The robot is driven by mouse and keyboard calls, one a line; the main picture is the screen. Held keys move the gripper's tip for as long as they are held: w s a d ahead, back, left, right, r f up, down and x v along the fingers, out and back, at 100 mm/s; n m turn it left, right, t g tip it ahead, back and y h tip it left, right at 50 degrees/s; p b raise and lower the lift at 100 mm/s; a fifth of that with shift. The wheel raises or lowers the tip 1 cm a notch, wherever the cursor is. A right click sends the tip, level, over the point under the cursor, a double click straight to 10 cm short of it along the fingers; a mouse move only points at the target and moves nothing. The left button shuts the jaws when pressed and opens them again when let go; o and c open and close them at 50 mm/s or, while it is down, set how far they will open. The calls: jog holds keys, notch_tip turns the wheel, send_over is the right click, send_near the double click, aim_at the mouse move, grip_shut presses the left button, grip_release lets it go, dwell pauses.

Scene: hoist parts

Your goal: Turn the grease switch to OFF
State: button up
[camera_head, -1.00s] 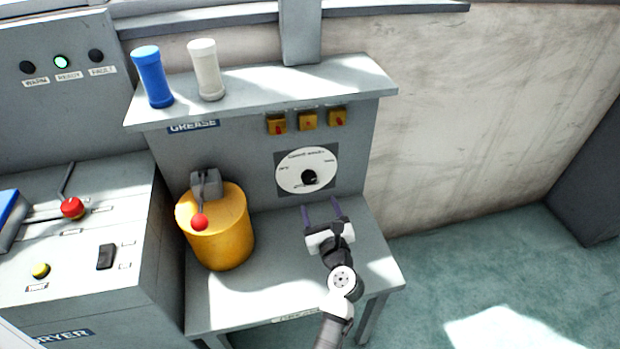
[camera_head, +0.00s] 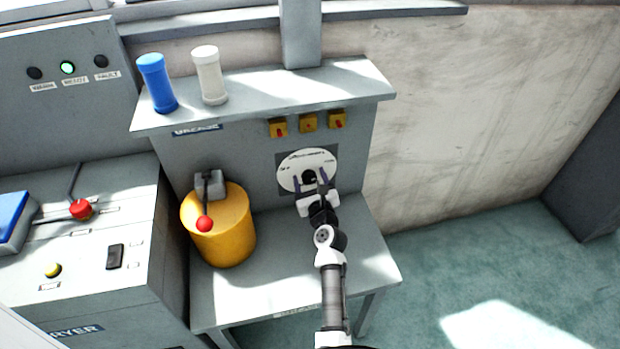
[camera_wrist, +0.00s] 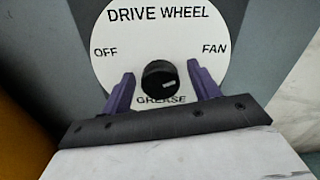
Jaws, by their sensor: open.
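The switch is a black round knob (camera_wrist: 161,80) on a white dial plate (camera_wrist: 118,48). In the wrist view the plate reads DRIVE WHEEL at the top, OFF at left, FAN at right and GREASE at the bottom. My gripper (camera_wrist: 162,86) is open, with one purple finger on each side of the knob and a gap visible on both sides. In the head view the knob (camera_head: 309,177) sits between the fingertips of my gripper (camera_head: 310,182).
A yellow drum (camera_head: 222,235) with a red-balled lever stands left of my gripper on the grey bench (camera_head: 250,297). Above are several yellow switches (camera_head: 307,123) and a shelf (camera_head: 290,88) with blue (camera_head: 157,83) and white (camera_head: 209,76) cylinders.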

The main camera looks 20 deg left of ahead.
jog(key=c, duration=1)
